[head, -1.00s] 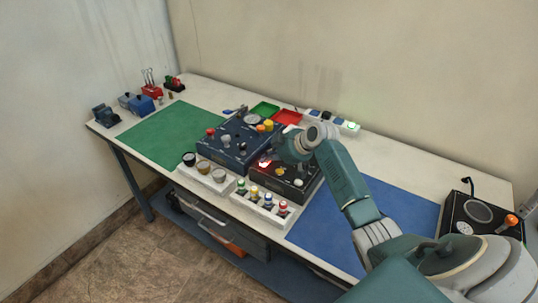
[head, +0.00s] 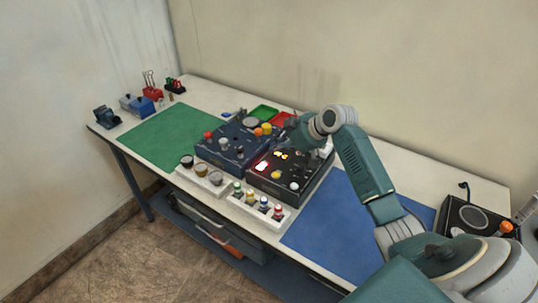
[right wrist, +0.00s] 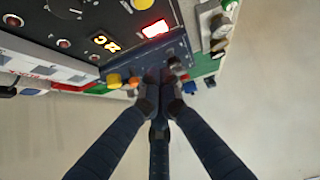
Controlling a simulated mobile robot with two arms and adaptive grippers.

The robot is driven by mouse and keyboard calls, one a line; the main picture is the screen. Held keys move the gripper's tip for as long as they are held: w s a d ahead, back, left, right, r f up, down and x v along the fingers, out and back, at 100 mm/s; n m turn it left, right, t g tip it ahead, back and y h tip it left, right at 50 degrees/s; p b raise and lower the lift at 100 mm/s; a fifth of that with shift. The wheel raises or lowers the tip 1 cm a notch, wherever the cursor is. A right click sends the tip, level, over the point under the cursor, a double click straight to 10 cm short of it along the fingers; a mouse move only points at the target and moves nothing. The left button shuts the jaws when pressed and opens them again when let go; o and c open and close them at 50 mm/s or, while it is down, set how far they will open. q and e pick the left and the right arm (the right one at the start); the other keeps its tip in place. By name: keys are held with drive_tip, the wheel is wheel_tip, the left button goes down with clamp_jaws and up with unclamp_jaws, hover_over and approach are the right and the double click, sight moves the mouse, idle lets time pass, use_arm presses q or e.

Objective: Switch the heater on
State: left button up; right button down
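The black control box (head: 312,186) stands right of the blue box on the table. A bright red-lit rectangle (head: 261,166) and small yellow lit characters (head: 281,155) show on its top face. The rectangle (right wrist: 155,29) and characters (right wrist: 106,42) also show in the right wrist view. I cannot read which control is the heater's. My right gripper (right wrist: 160,80) looks shut and empty, its fingertips close together. In the head view my right arm reaches over the back of the black box, and its fingertips are hard to make out. My left gripper is not in view.
A blue box with knobs (head: 237,145) adjoins the black one. White racks of jars (head: 203,176) and capped bottles (head: 262,206) stand in front. Green (head: 264,111) and red trays lie behind. A dark device (head: 480,215) stands far right. The blue mat (head: 330,225) is clear.

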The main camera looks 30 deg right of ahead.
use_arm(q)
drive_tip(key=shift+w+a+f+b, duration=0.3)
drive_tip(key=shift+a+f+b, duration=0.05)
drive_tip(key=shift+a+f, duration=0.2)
use_arm(e)
drive_tip(key=v, duration=0.3)
drive_tip(key=shift+s+d+r, duration=0.15)
drive_tip(key=shift+d+r, duration=0.1)
drive_tip(key=shift+d, duration=0.05)
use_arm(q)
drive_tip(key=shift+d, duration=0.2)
use_arm(e)
drive_tip(key=shift+a, duration=0.1)
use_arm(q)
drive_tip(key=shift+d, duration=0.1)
use_arm(e)
drive_tip(key=shift+f, duration=0.1)
